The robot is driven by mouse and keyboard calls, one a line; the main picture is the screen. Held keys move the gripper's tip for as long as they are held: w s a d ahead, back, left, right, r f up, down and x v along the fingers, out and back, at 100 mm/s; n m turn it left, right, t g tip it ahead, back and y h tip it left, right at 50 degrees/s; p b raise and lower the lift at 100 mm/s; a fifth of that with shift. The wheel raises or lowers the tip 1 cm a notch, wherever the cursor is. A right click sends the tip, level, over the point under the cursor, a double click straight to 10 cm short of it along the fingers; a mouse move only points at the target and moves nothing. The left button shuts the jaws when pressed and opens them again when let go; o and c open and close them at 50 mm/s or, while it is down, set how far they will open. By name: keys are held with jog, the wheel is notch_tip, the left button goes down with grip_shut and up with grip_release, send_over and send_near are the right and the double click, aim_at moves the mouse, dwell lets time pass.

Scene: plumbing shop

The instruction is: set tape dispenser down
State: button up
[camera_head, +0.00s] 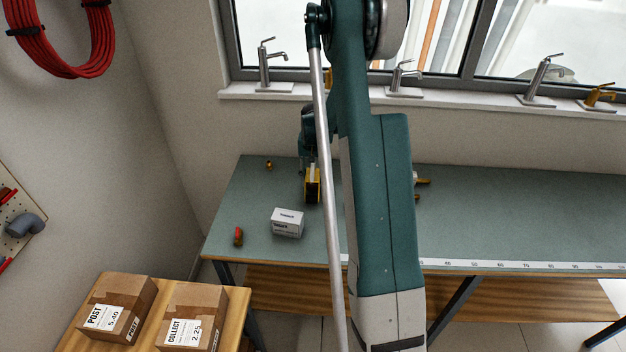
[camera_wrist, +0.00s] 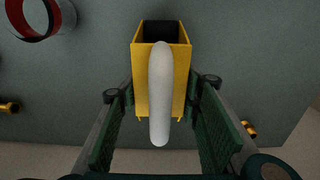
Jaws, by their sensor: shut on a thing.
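The tape dispenser (camera_head: 312,187) is yellow and black, with a pale rounded roll showing in the wrist view, where its yellow body (camera_wrist: 180,95) fills the middle. My gripper (camera_head: 309,168) is shut on it, with a green-padded finger on each side, as the wrist view of my gripper (camera_wrist: 160,100) shows. The dispenser is at the left part of the grey-green workbench (camera_head: 500,220), low over the top or on it; I cannot tell whether it touches. My arm hides part of the bench to its right.
A small white box (camera_head: 287,223) and a red-handled item (camera_head: 238,236) lie on the bench nearer the front. A brass fitting (camera_head: 268,165) is at the back left, and more brass parts (camera_head: 422,181) are right of my arm. Two cardboard boxes (camera_head: 191,318) stand on the lower table.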

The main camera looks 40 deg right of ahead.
jog(key=shift+f, duration=0.4)
jog(key=shift+f, duration=0.15)
jog(key=o, duration=1.1)
jog(key=shift+o, duration=0.2)
jog(key=shift+r, duration=0.2)
jog(key=shift+r, duration=6)
